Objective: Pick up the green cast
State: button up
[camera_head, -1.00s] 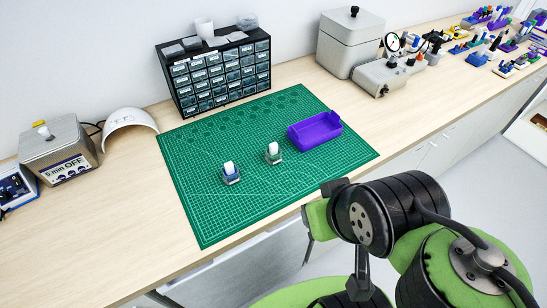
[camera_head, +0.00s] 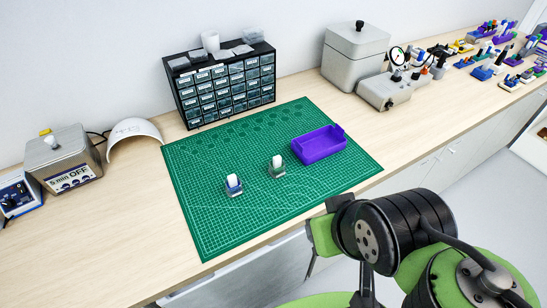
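Two small casts stand upright, apart, on the green cutting mat (camera_head: 215,225). The right one (camera_head: 277,167) has a white top and a clear, greyish-green base, and its colour is hard to make out. The left one (camera_head: 233,185) has a white top with blue on it. Both are clear of my arm, which fills the lower right. My gripper cannot be made out in this view.
An empty purple tray (camera_head: 319,144) sits on the mat's right side. Behind are a drawer cabinet (camera_head: 225,88), a grey lidded box (camera_head: 355,55) and a dial gauge device (camera_head: 391,86). A white dome (camera_head: 134,138) and a timer box (camera_head: 62,163) stand left. The front of the mat is clear.

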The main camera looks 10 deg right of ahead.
aim_at(277, 163)
jog(key=l+u, duration=0.15)
jog(key=u, duration=0.25)
jog(key=l+u, duration=0.2)
jog(key=u, duration=0.2)
jog(key=l+u, duration=0.15)
jog(key=u, duration=0.3)
jog(key=l+u, duration=0.2)
jog(key=u, duration=0.2)
